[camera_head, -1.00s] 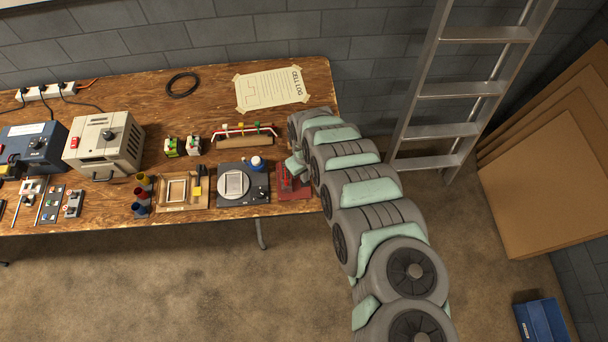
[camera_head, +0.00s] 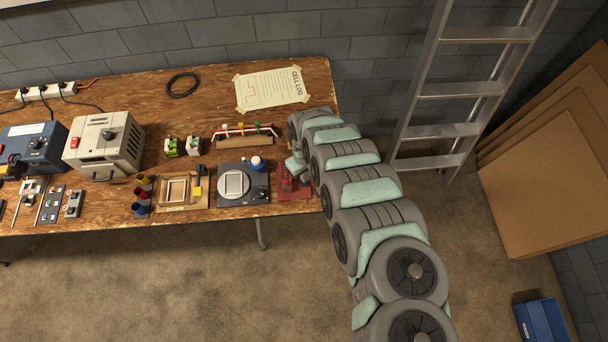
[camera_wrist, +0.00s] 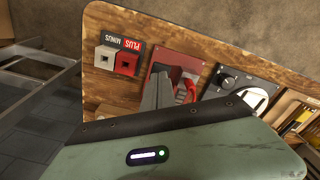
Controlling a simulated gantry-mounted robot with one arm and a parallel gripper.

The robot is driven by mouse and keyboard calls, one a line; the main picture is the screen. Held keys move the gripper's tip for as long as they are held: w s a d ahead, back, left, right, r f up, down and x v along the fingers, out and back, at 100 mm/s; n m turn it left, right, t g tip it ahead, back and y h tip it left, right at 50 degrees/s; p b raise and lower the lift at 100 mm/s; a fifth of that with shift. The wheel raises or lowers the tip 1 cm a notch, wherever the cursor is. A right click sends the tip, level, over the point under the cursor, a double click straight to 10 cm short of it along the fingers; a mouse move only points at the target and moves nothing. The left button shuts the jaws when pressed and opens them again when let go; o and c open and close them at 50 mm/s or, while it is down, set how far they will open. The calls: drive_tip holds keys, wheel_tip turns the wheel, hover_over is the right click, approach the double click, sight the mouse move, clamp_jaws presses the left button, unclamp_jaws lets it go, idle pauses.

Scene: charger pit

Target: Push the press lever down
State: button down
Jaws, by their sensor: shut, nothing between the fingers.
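The red press (camera_head: 293,184) stands at the right end of the wooden bench, partly hidden by my arm and gripper in the head view. In the wrist view its red base plate (camera_wrist: 178,58) and a red curved part (camera_wrist: 191,88), which looks like the lever, show beside my grey fingers. My gripper (camera_wrist: 165,78) is shut and empty, with its fingers over the press. I cannot tell whether the fingertips touch the lever. The lower part of the press is hidden behind my wrist housing in the wrist view.
A dark plate with a round disc (camera_head: 230,193) sits just left of the press. The PLUS and MINUS blocks (camera_wrist: 116,57) show beside the press in the wrist view. A ladder (camera_head: 447,90) stands right of the bench.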

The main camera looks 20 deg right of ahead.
drive_tip(key=shift+f, duration=0.1)
drive_tip(key=shift+f+b, duration=0.95)
drive_tip(key=shift+f, duration=0.5)
drive_tip(key=shift+f+b, duration=0.6)
drive_tip(key=shift+f, duration=0.4)
drive_tip(key=shift+r, duration=0.1)
drive_tip(key=shift+r+p, duration=3.5)
drive_tip(key=shift+r, duration=0.45)
